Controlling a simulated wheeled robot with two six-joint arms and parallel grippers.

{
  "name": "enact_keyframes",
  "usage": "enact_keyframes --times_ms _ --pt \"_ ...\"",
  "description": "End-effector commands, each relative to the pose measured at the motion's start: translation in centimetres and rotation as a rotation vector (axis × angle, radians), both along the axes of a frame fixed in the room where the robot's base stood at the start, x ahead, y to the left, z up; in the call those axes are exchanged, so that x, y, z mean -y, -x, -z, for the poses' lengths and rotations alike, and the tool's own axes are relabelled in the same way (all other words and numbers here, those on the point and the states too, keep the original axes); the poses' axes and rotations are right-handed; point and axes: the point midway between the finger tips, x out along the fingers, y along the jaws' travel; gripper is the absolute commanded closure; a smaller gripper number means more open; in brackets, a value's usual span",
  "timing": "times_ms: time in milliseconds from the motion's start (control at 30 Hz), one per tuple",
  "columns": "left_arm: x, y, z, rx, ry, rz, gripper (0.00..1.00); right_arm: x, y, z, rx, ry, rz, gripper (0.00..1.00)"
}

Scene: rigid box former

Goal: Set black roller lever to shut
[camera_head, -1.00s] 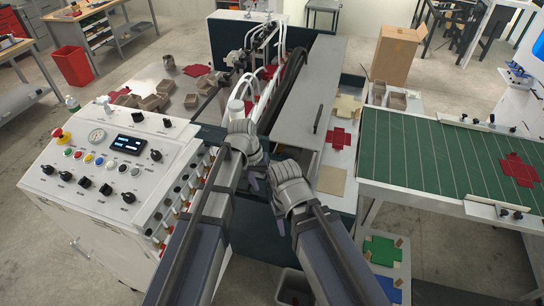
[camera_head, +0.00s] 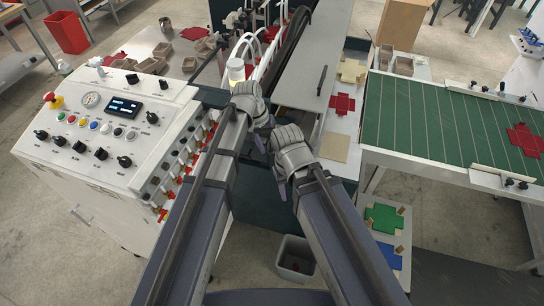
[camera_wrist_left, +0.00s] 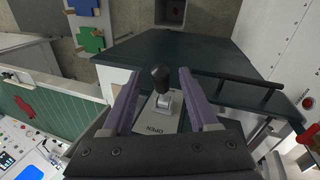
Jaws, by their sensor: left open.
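In the left wrist view, the black roller lever (camera_wrist_left: 161,80) has a rounded black knob on a short metal stem. It rises from a pale plate (camera_wrist_left: 156,128) whose upside-down lettering appears to read OPEN. My left gripper (camera_wrist_left: 159,74) is open, with one purple finger on each side of the lever in the picture. I see no finger touching it, and I cannot tell the depth gap. In the head view, my left gripper (camera_head: 264,138) is over the dark front of the machine, and the lever is hidden there. My right gripper (camera_head: 280,180) is close beside it, its finger gap unclear.
The control panel (camera_head: 105,115) with knobs and buttons stands at left. A green conveyor table (camera_head: 430,125) is at right. A grey bin (camera_head: 296,258) stands on the floor in front. A dark bar handle (camera_wrist_left: 238,79) lies right of the lever in the wrist view.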

Motion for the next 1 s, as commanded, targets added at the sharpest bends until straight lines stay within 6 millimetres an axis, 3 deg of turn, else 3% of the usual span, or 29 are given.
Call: enact_keyframes --times_ms 33,167,533,1000 --pt "0.2 0.0 1.3 0.000 0.000 0.001 0.40 0.0 0.0 1.3 0.000 0.000 0.000 0.50" --pt "0.5 0.1 2.3 0.000 0.000 0.001 0.40 0.0 0.0 2.3 0.001 0.000 0.001 0.50" --pt "0.7 0.1 2.5 0.000 0.000 0.000 0.41 0.0 0.0 2.5 0.001 0.000 0.001 0.50" --pt "0.7 0.1 2.5 0.000 0.000 0.000 0.94 0.0 0.0 2.5 0.001 0.000 0.001 0.50"
